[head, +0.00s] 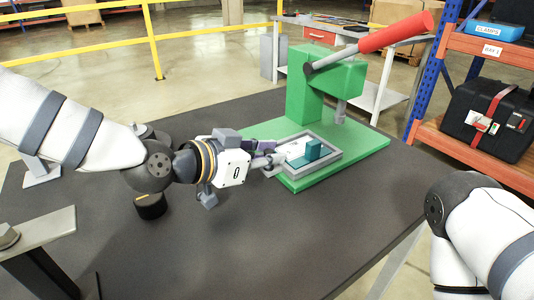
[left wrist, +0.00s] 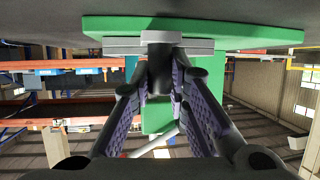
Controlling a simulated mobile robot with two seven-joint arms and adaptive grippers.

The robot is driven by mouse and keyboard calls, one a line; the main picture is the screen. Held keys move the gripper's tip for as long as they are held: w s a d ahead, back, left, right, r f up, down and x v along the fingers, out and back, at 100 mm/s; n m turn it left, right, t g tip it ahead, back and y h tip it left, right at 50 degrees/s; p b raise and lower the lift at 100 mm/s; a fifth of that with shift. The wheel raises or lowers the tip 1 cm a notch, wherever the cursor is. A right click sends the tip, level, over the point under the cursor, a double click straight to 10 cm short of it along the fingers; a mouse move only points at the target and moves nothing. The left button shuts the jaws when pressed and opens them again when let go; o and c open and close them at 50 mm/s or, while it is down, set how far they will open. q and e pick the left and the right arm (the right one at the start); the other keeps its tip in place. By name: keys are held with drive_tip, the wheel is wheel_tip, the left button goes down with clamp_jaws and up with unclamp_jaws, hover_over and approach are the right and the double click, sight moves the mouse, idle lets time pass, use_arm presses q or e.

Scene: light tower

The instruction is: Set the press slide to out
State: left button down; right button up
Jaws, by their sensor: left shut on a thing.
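The green arbor press (head: 308,95) stands on its green base plate (head: 365,143) on the dark table, with a red-handled lever (head: 395,32) raised to the right. The press slide (head: 328,157) is a grey-framed tray on the near left part of the base, with a teal block (head: 313,149) on it. My left gripper (head: 272,159) reaches in from the left at the slide's near end. The fingers partly hide the handle. My right gripper is out of view.
A black round object (head: 150,205) sits on the table below my left arm. A grey plate (head: 38,231) is at the near left. Orange shelves with a black case (head: 490,118) stand at the right. The table's middle front is clear.

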use_arm(q)
drive_tip(key=shift+s+a+f, duration=0.1)
drive_tip(key=shift+f, duration=0.1)
drive_tip(key=c, duration=1.5)
unclamp_jaws()
drive_tip(key=shift+c, duration=0.2)
drive_tip(key=shift+a+r, duration=0.1)
drive_tip(key=v, duration=1.2)
